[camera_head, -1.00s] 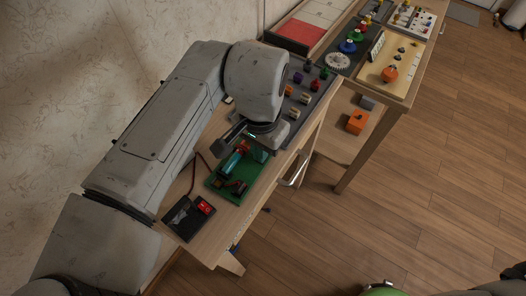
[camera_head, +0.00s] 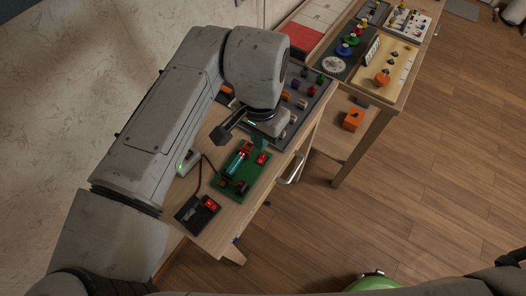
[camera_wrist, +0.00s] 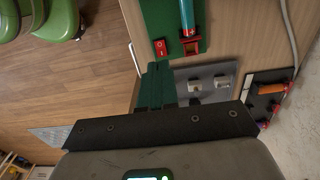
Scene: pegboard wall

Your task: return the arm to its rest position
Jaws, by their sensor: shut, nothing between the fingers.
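My arm reaches from the lower left over the bench in the head view. My gripper (camera_head: 261,143) hangs at its end, above the border between the green circuit board (camera_head: 225,186) and the dark grey board with several coloured knobs or blocks. In the wrist view my gripper (camera_wrist: 156,84) shows dark green fingers that are shut together, with nothing between them. The green circuit board (camera_wrist: 152,14) is in front of the fingertips there, with a blue cylinder and a red switch on it. The gripper is apart from these parts.
A black box with a red switch (camera_head: 208,206) lies at the bench's near end, with a cable. The grey board (camera_head: 304,117) lies beyond. A second table holds a gear board (camera_head: 334,66) and a wooden peg board (camera_head: 402,60).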

